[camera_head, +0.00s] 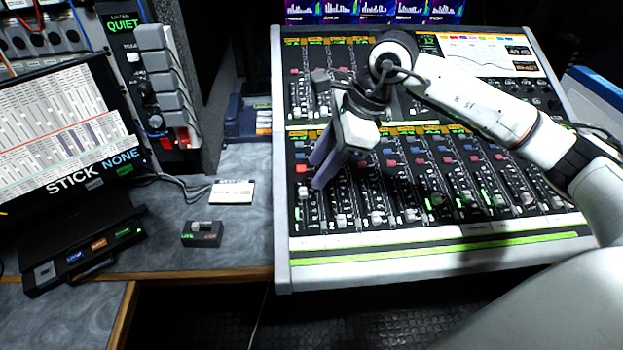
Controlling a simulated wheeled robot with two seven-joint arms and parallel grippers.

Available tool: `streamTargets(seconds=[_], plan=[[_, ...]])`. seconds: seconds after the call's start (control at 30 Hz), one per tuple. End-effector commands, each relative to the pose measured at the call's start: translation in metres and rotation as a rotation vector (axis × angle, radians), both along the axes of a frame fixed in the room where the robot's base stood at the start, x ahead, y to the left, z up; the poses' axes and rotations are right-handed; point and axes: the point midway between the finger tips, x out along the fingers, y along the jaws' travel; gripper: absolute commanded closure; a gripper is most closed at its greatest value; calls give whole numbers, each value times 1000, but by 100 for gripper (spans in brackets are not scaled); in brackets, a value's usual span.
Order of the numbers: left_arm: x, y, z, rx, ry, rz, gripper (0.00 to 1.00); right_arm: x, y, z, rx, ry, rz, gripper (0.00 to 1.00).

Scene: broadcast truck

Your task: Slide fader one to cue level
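The mixing console (430,248) fills the middle and right, with a bank of faders along its lower half. The leftmost fader cap (313,220), apparently fader one, is pale and sits near the bottom of its slot. My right gripper (316,173) hangs over the left end of the fader bank, above that cap in the picture. Its two purple-grey fingers point down and left, with a gap between them and nothing seen in it. The gripper hides part of the leftmost strips. I cannot read a cue-level mark. My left gripper is out of view.
A small dark switch box (202,234) and a white card (232,192) lie on the grey desk left of the console. A tilted panel of printed sliders (60,130) stands at far left. More fader caps (376,218) sit close together to the right.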

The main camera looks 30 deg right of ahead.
Motion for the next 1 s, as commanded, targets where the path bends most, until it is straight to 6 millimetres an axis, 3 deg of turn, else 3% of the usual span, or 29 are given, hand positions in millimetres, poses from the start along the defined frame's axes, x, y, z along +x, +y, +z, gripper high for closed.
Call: streamTargets(seconds=[0.2, 0.37, 0.87, 0.97, 1.0], plan=[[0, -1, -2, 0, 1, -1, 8, -8, -9, 27, 0, -1, 0, 62], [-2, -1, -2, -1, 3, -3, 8, -10, -10, 32, 0, 0, 1, 62], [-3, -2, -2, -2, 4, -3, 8, -11, -9, 31, 4, 3, 2, 62], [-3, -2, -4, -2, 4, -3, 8, -17, 7, 17, 48, 33, 26, 62], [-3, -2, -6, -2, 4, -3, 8, -23, 21, 6, 89, 56, 44, 62]])
